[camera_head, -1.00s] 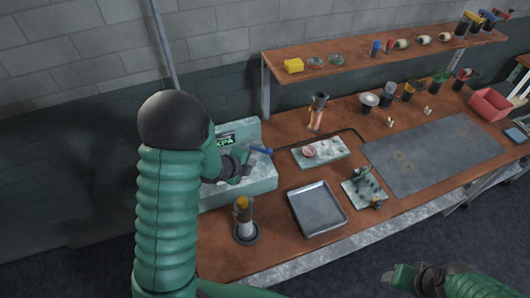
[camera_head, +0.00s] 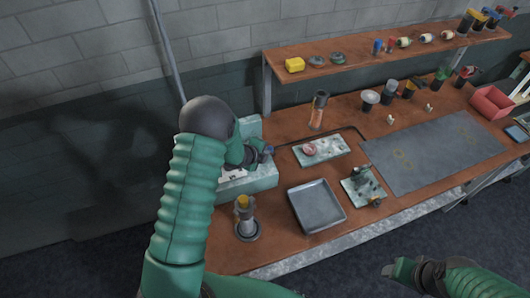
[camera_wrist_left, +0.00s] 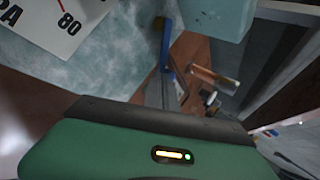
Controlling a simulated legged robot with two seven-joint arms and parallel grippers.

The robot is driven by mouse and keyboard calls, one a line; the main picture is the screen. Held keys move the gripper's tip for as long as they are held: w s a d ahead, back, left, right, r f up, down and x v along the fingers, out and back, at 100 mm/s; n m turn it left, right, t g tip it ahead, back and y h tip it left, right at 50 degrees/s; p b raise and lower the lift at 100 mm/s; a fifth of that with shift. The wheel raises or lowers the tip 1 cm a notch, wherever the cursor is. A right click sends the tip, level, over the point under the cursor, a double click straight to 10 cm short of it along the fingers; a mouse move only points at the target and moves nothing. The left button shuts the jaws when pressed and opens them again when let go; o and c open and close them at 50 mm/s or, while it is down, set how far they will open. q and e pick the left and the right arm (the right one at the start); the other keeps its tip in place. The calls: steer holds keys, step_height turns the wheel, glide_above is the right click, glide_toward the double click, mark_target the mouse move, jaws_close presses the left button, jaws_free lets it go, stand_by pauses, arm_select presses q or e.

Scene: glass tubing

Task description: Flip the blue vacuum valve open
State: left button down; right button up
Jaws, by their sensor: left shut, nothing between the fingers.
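The blue vacuum valve handle (camera_head: 268,150) shows as a small blue piece at the right end of the pale teal gauge box (camera_head: 252,183). In the left wrist view, a thin blue lever (camera_wrist_left: 167,42) stands beside the box's mottled face, close ahead of my green gripper housing. My left gripper (camera_head: 260,157) is shut and empty, right by the handle; I cannot tell whether it touches. The gripper and forearm hide much of the valve and the box front. My right gripper (camera_head: 388,271) is low at the right, away from the bench; its jaws are unclear.
A stand with a yellow top (camera_head: 244,222) is below the left gripper. A grey metal tray (camera_head: 318,222) and a pale board with small items (camera_head: 322,150) lie to its right. A shelf (camera_head: 382,53) runs along the back. The grey mat (camera_head: 430,155) is mostly clear.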

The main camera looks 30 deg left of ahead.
mark_target(272, 148)
arm_select(q)
steer(key=shift+w+f+b, duration=0.1)
steer(key=shift+f+b, duration=0.1)
steer(key=shift+b, duration=0.4)
steer(key=n+y+b, duration=0.1)
steer(key=b, duration=0.1)
steer(key=w+n+y+b, duration=0.1)
steer(key=b, duration=0.1)
steer(key=w+d+n+b, duration=0.1)
steer(key=b, duration=0.1)
steer(key=shift+w+f+n+y, duration=0.15)
steer(key=shift+n+y, duration=0.15)
steer(key=shift+y, duration=0.1)
steer(key=shift+w+n+y+b, duration=0.3)
steer(key=shift+n+b, duration=0.1)
steer(key=shift+b, duration=0.1)
steer(key=shift+w+r+b, duration=0.3)
steer(key=shift+w, duration=0.15)
steer(key=shift+w+a+r+b, duration=0.1)
steer(key=shift+w+a+b, duration=0.3)
steer(key=shift+w, duration=0.35)
steer(key=shift+w+d+r, duration=0.1)
